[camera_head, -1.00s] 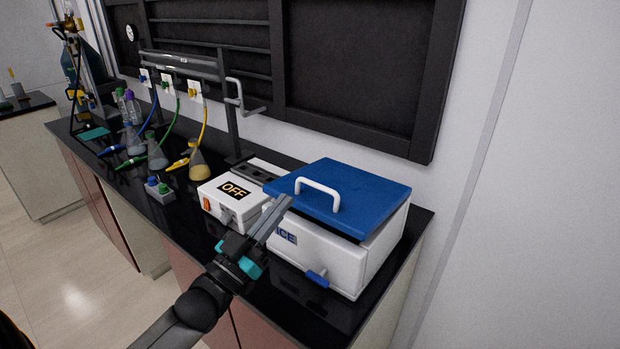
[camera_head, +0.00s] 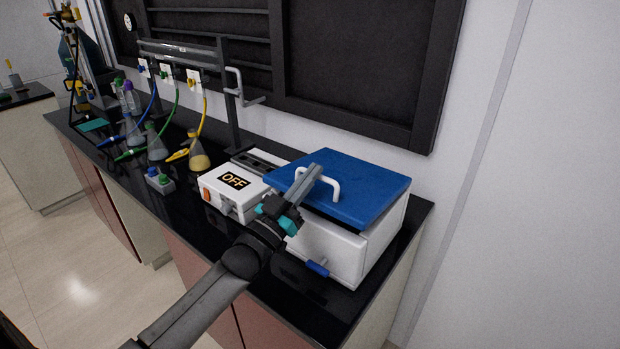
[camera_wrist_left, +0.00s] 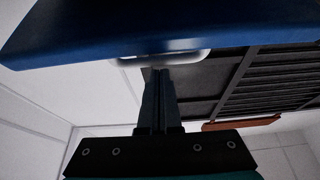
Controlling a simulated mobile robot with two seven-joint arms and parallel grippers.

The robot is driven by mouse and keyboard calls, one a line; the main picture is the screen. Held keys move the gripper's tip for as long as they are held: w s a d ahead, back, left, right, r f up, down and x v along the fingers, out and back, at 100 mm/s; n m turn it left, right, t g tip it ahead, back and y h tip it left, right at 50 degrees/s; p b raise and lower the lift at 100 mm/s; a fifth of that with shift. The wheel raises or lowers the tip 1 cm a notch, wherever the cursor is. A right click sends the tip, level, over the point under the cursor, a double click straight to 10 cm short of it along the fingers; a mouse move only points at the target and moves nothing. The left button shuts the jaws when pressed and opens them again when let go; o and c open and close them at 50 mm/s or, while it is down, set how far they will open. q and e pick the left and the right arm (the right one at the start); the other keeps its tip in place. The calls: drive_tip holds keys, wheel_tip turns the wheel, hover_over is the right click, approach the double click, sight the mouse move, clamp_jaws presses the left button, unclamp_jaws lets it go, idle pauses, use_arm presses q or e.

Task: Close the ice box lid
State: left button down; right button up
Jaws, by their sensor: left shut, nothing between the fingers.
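The ice box (camera_head: 375,250) is white and stands at the right end of the black bench. Its blue lid (camera_head: 365,185) lies over the top, slightly tilted, with a dark gap under its front edge. The lid carries a white handle (camera_head: 334,188). My left gripper (camera_head: 316,170) is shut and empty, its fingers over the front left of the lid beside the handle. In the left wrist view, the closed fingers (camera_wrist_left: 161,76) point toward the handle (camera_wrist_left: 180,58) and the blue lid (camera_wrist_left: 150,30). Contact cannot be told. My right gripper is not in view.
A white device marked OFF (camera_head: 231,192) stands just left of the ice box. Flasks with coloured hoses (camera_head: 199,155) and a small rack (camera_head: 160,181) stand farther left. A dark fumehood panel (camera_head: 350,70) rises behind. The bench's right end (camera_head: 420,222) is narrow.

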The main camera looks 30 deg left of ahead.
use_arm(q)
drive_tip(key=shift+f, duration=0.2)
drive_tip(key=f+b, duration=0.1)
drive_tip(key=s+f, duration=0.1)
drive_tip(key=f, duration=0.1)
drive_tip(key=shift+s+a+f+b, duration=0.1)
drive_tip(key=shift+f+b, duration=0.2)
drive_tip(key=shift+b, duration=0.05)
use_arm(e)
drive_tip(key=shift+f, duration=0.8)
use_arm(q)
drive_tip(key=shift+r, duration=0.15)
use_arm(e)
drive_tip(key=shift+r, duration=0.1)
